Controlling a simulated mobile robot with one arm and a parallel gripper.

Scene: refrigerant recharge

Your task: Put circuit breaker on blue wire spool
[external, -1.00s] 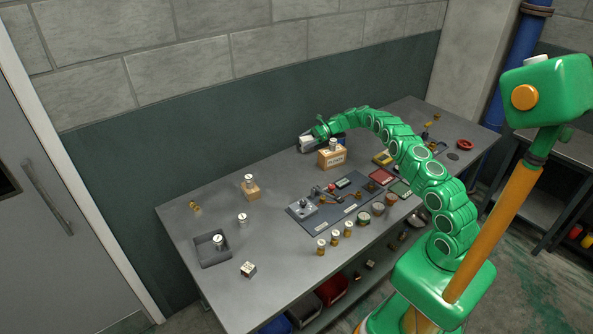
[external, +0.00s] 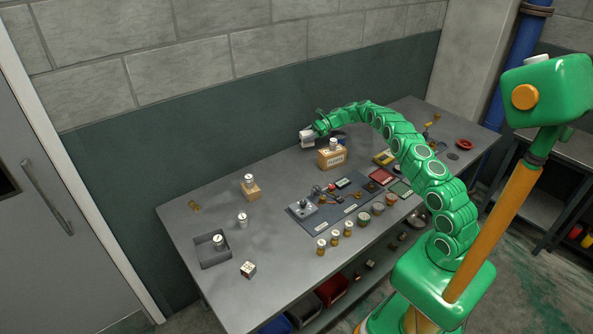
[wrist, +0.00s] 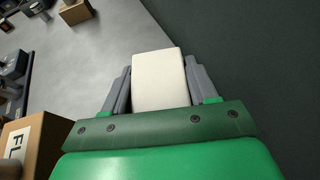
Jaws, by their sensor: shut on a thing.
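My gripper (wrist: 160,88) is shut on a white block, which looks like the circuit breaker (wrist: 158,78). The block sits between the two grey fingers in the wrist view. In the external view the white circuit breaker (external: 306,138) hangs at the end of my arm, near the back edge of the bench and left of a cardboard box. A blue thing (external: 341,139), possibly the blue wire spool, shows behind that box, partly hidden by the box and my arm; its shape is unclear.
The cardboard box (external: 331,159) with a small bottle on top stands just right of the held block. A dark mat (external: 325,222) with tools lies mid-bench. A smaller box (external: 251,190) with a bottle stands left. The wall is close behind. The bench between the boxes is clear.

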